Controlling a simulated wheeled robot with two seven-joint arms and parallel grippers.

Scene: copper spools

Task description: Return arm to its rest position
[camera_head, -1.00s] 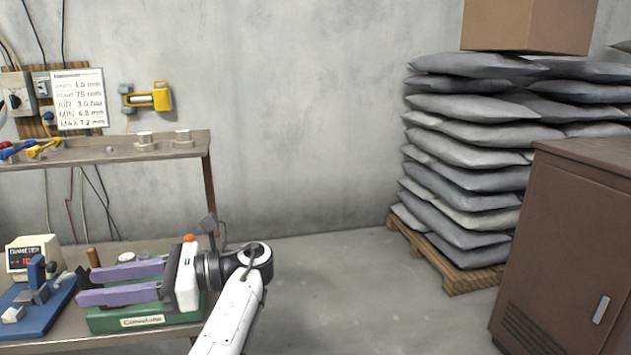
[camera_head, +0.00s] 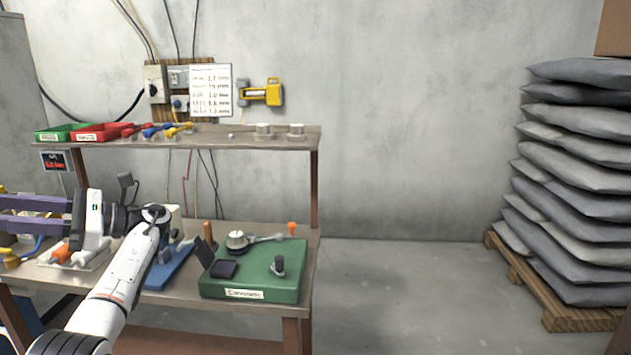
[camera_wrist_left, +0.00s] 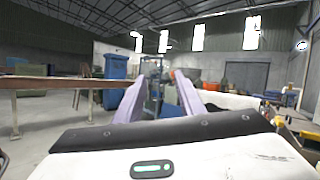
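My left gripper (camera_head: 20,214) is at the left edge of the head view, with its arm rising from the lower left. Its two purple fingers point left and are spread apart, with nothing between them; their tips run to the picture's edge. It appears above the left part of the workbench (camera_head: 190,291). The left wrist view shows the same gripper (camera_wrist_left: 160,82), its fingers apart and only distant background between them. My right gripper is in neither view.
A green board (camera_head: 262,285) with a small spool fixture (camera_head: 238,240) lies on the bench. A blue-based device (camera_head: 170,268) is partly behind my arm. A shelf (camera_head: 225,140) holds a red tray (camera_head: 101,132). Stacked sacks (camera_head: 580,180) stand right, with bare floor between.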

